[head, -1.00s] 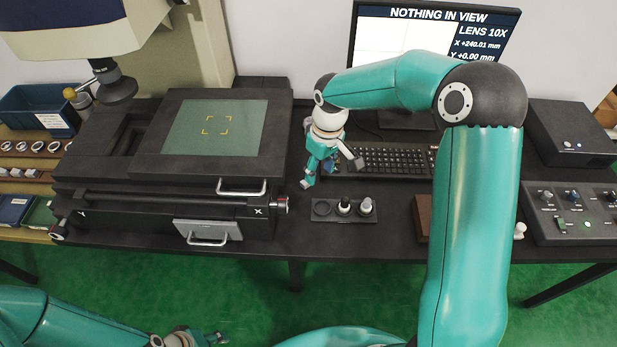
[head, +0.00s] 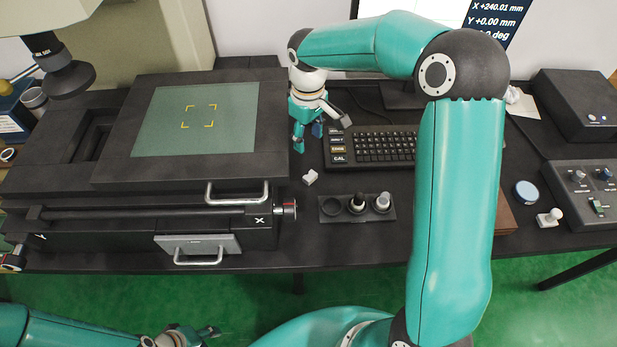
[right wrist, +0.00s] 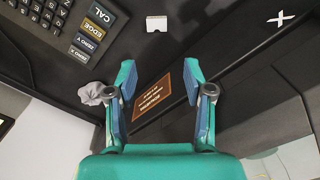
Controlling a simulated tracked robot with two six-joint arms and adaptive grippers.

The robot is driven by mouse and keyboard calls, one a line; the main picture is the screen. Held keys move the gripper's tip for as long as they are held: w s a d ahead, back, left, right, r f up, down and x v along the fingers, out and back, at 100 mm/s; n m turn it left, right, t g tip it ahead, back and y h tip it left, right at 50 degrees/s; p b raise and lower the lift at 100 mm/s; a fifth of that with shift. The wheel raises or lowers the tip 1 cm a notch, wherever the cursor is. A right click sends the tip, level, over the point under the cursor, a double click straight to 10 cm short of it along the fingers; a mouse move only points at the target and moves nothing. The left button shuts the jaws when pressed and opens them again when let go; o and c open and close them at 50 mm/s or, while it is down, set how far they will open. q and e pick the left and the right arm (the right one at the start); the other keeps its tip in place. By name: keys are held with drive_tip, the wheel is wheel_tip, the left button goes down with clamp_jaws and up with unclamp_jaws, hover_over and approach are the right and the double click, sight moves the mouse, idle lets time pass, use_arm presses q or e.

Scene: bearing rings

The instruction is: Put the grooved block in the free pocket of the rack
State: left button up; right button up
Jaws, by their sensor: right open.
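The grooved block (head: 310,177) is small and white and lies on the dark table, left of the keyboard and behind the rack. It also shows at the top of the right wrist view (right wrist: 156,24), with a notch in one edge. The black rack (head: 384,216) has three pockets in a row. Its left pocket (head: 331,206) is empty; the other two hold round parts. My right gripper (head: 308,138) is open and empty, behind the block and apart from it; its spread fingers show in the right wrist view (right wrist: 160,73). My left gripper (head: 207,333) is low at the left, its jaws unclear.
The stage (head: 115,167) with its glass plate stands close left of my right gripper. The keyboard (head: 375,146) is to its right. A brown label (right wrist: 152,101) and a crumpled grey thing (right wrist: 97,93) show in the right wrist view. Table around the block is bare.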

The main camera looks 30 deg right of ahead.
hover_over(312, 177)
drive_tip(key=f, duration=1)
drive_tip(key=shift+a, duration=0.2)
drive_tip(key=f+p, duration=0.1)
drive_tip(key=f, duration=0.3)
drive_tip(key=shift+d+f+p, duration=0.2)
drive_tip(key=shift+p, duration=0.15)
drive_tip(key=shift+f, duration=0.6)
clamp_jaws()
drive_tip(key=shift+r, duration=0.1)
wheel_tip(312, 177, up, 20)
drive_tip(key=b, duration=0.1)
